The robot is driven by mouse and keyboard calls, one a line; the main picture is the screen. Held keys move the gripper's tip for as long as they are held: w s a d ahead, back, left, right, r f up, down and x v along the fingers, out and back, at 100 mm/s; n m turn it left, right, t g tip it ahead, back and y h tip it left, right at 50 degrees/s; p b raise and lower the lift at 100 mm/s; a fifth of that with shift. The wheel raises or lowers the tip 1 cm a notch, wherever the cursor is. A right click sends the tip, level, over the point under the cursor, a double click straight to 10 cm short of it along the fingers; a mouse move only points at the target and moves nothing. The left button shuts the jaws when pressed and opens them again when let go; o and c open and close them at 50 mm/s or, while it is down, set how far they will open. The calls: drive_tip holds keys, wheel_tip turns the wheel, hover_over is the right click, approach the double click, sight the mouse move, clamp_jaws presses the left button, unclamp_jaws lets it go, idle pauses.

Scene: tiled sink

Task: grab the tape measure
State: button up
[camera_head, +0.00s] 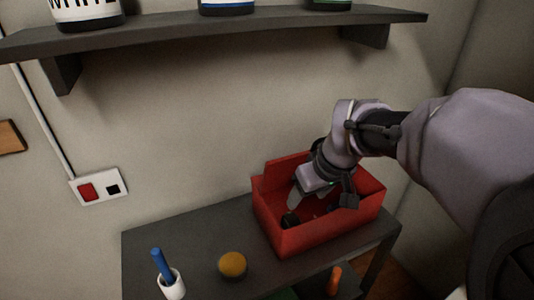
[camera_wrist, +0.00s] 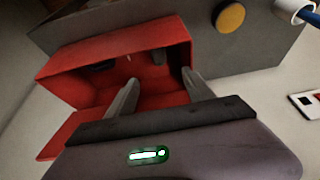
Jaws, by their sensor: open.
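My gripper (camera_head: 322,204) reaches down into an open red box (camera_head: 318,238) on the dark table. In the wrist view its two fingers (camera_wrist: 160,77) are spread apart over the box (camera_wrist: 62,66), with nothing between them. Small dark objects lie inside the box; one (camera_head: 290,221) is near its left front corner in the head view. In the wrist view dark shapes (camera_wrist: 103,65) show by the box wall. I cannot tell whether any of them is the tape measure. A round yellow-topped dark object (camera_head: 232,264) sits on the table left of the box, also in the wrist view (camera_wrist: 230,17).
A white cup (camera_head: 173,286) with a blue stick stands at the table's front left. An orange-handled item (camera_head: 334,280) is below the box. A shelf (camera_head: 250,24) with containers hangs above. The table (camera_head: 190,238) is bare behind the cup and yellow-topped object.

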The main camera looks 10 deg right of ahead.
sight(294, 220)
drive_tip(key=b+x, duration=0.5)
drive_tip(key=x, duration=0.7)
drive_tip(key=shift+s+a, duration=0.1)
drive_tip(key=shift+a, duration=0.1)
drive_tip(key=b+x, duration=0.2)
drive_tip(key=x, duration=0.1)
drive_tip(key=b+x, duration=0.1)
drive_tip(key=x, duration=0.1)
drive_tip(key=shift+s+d+f, duration=0.2)
drive_tip(key=shift+d+f, duration=0.1)
drive_tip(key=shift+d, duration=0.05)
drive_tip(key=shift+r, duration=0.2)
clamp_jaws()
